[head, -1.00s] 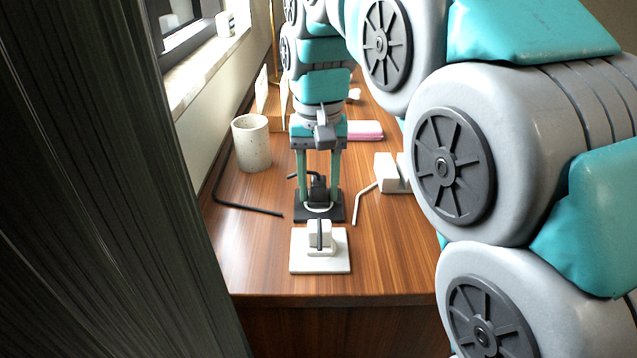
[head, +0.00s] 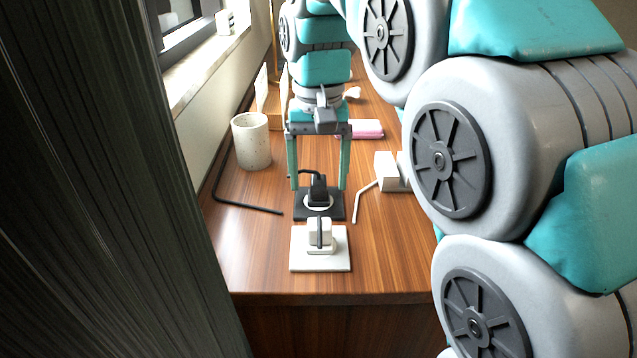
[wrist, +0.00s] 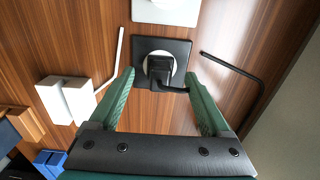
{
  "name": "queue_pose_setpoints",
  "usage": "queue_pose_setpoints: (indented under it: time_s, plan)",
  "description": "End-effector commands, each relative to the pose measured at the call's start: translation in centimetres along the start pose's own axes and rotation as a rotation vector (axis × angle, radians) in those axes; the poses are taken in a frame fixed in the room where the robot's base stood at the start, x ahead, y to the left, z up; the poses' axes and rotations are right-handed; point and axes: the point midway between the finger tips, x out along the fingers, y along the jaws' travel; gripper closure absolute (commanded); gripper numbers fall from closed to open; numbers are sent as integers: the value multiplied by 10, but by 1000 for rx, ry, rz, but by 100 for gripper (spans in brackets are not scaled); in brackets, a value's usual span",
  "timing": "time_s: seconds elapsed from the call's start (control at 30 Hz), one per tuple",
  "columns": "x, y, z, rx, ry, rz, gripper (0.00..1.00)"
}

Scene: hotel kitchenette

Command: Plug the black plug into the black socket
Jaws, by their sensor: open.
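The black plug (head: 318,190) stands upright on the round face of the black socket (head: 335,212), a square dark plate on the wooden counter. It appears seated there; the contact under it is hidden. Its short black cord stub bends to one side. In the wrist view, the plug (wrist: 160,68) sits in the middle of the black socket (wrist: 180,47). My gripper (head: 318,186) is open, with its two green fingers apart on either side of the plug and clear of it. The wrist view also shows the open gripper (wrist: 159,75) with gaps on both sides.
A white socket plate (head: 338,262) with a white plug (head: 327,235) lies nearer. A white block (head: 386,171) with a bent white cord is at right. A black bent cord (head: 247,208) and speckled cup (head: 251,141) are at left. A pink item (head: 367,129) lies behind.

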Motion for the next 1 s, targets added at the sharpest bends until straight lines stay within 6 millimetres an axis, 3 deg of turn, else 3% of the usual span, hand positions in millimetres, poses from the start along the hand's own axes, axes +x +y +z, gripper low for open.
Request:
queue_pose_setpoints:
  time_s: [0.43, 1.0]
  plan:
    - [-52, 0, -1, 0, 3, -1, 19]
    - [-56, 0, 0, 0, 1, 0, 19]
